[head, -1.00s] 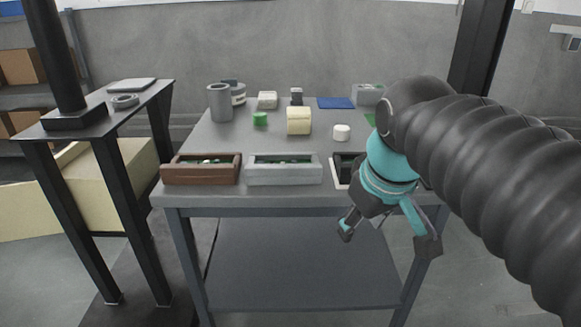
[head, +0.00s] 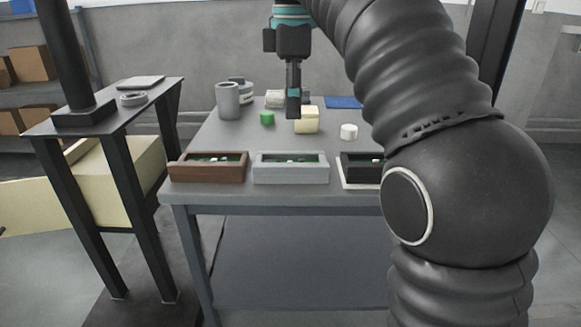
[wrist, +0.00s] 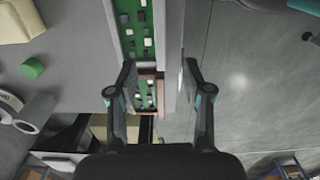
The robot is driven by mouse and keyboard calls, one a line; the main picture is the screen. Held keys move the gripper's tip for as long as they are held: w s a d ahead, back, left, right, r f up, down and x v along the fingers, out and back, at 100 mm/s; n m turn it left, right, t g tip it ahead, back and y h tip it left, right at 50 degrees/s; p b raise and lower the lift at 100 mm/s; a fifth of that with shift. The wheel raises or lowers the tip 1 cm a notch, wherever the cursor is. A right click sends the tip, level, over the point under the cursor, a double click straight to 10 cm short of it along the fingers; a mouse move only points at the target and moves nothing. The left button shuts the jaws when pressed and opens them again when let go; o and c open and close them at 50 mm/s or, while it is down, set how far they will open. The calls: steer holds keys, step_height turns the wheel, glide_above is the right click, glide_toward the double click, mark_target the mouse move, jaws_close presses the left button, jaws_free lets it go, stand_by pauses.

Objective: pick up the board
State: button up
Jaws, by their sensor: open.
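Green boards with small parts on them lie in open boxes along the table's front edge. One board (head: 212,160) is in the brown box (head: 208,174), one (head: 290,160) in the grey box (head: 291,175), and a dark box (head: 362,165) at right is partly hidden by my arm. My gripper (head: 293,114) is raised above the table, in line with the grey box in the head view. In the wrist view my gripper (wrist: 159,78) is open and empty. The grey box's board (wrist: 133,35) runs up from between the fingers, and the brown box's board (wrist: 146,95) shows below it.
On the table (head: 225,130) stand a grey cylinder (head: 228,100), a green cylinder (head: 267,118), a cream block (head: 307,122), a white cylinder (head: 349,131) and a blue sheet (head: 344,102). A side stand (head: 160,95) with a dark post is at left.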

steer(key=b, duration=0.2)
glide_above(291, 165)
steer(key=f, duration=0.7)
steer(key=shift+w+d+f, duration=0.1)
steer(key=shift+d+f, duration=0.1)
steer(key=shift+f, duration=0.1)
steer(key=shift+a+f+b, duration=0.2)
steer(key=shift+f+b, duration=0.2)
steer(key=shift+f, duration=2.35)
jaws_close()
